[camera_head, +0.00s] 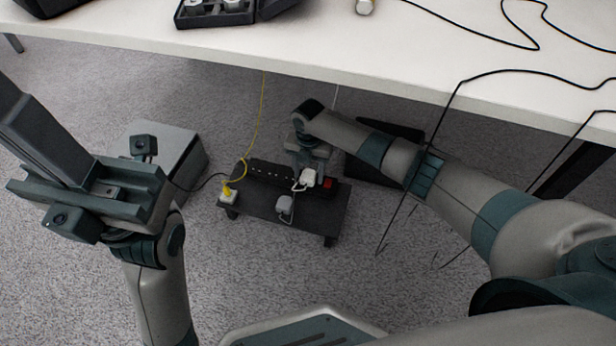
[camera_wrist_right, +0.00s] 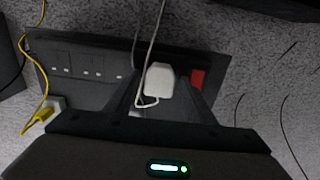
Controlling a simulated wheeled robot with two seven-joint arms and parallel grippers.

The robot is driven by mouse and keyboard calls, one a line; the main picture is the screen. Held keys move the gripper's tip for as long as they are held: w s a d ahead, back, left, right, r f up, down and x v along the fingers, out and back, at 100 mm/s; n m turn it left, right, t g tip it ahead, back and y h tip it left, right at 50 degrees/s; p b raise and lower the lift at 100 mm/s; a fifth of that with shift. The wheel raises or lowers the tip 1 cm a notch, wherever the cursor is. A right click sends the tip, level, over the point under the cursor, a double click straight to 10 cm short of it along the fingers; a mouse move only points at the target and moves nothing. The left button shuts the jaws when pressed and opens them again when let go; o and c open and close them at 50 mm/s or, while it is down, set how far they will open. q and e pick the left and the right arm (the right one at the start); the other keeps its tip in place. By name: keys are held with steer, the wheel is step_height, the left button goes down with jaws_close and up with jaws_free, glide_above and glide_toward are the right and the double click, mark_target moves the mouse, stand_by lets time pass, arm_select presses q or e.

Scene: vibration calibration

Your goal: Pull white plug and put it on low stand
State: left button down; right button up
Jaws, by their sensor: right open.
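The white plug (camera_head: 307,178) sits at the right end of a black power strip (camera_head: 270,172), near a red switch (camera_head: 328,183). The strip lies on a low dark stand (camera_head: 262,208) on the floor. My right gripper (camera_head: 310,172) is open at the plug. In the right wrist view its fingers (camera_wrist_right: 160,98) stand on either side of the white plug (camera_wrist_right: 160,79), with gaps showing.
The white tabletop (camera_head: 300,50) overhangs behind, with black cables hanging at right. Carpet in front of the stand is clear.

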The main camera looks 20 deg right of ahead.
mark_target(309, 175)
steer(key=shift+c, duration=0.6)
steer(key=c, duration=0.8)
steer(key=shift+r+p, duration=0.7)
steer(key=shift+p, duration=0.65)
stand_by(1.0)
steer(key=shift+r, duration=0.1)
steer(key=shift+r+p, duration=1.7)
steer(key=shift+p, duration=0.15)
